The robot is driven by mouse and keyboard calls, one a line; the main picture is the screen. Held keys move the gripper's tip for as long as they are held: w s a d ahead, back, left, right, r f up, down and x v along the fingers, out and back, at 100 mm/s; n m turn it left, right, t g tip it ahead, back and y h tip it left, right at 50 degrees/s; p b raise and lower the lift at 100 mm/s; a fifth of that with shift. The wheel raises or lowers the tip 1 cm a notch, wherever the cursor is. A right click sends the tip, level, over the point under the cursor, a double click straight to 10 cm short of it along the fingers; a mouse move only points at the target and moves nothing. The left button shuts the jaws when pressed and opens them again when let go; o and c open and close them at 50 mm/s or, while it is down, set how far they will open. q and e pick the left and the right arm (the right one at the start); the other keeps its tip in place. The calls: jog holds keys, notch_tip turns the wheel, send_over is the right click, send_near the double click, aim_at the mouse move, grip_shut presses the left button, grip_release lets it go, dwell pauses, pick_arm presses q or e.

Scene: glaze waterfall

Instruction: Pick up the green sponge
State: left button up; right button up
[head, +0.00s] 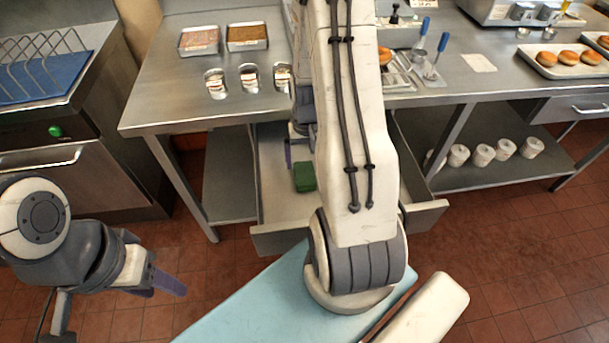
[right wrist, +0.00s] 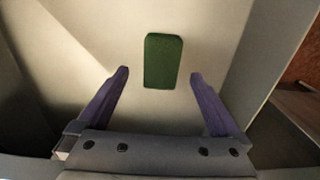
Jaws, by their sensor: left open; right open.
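The green sponge (head: 305,177) lies on the floor of an open drawer (head: 277,238) below the steel counter. In the right wrist view the sponge (right wrist: 163,61) lies just beyond and between the two purple fingertips, apart from both. My right gripper (right wrist: 160,76) is open and empty, inside the drawer area; in the head view my own arm hides most of it, with one purple finger showing left of the sponge. My left gripper (head: 165,285) is at the lower left, away from the drawer, open and empty.
The steel counter (head: 150,98) above the drawer holds two food trays (head: 200,40) and several small tins (head: 216,82). Drawer walls surround the sponge. White cups (head: 483,154) stand on a lower shelf at right. A blue-lined rack (head: 45,75) is at far left.

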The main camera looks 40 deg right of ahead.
aim_at(305, 174)
jog(key=shift+a+f, duration=0.15)
jog(key=shift+f, duration=3)
jog(key=shift+c, duration=0.3)
jog(key=c, duration=1.2)
jog(key=shift+r, duration=0.1)
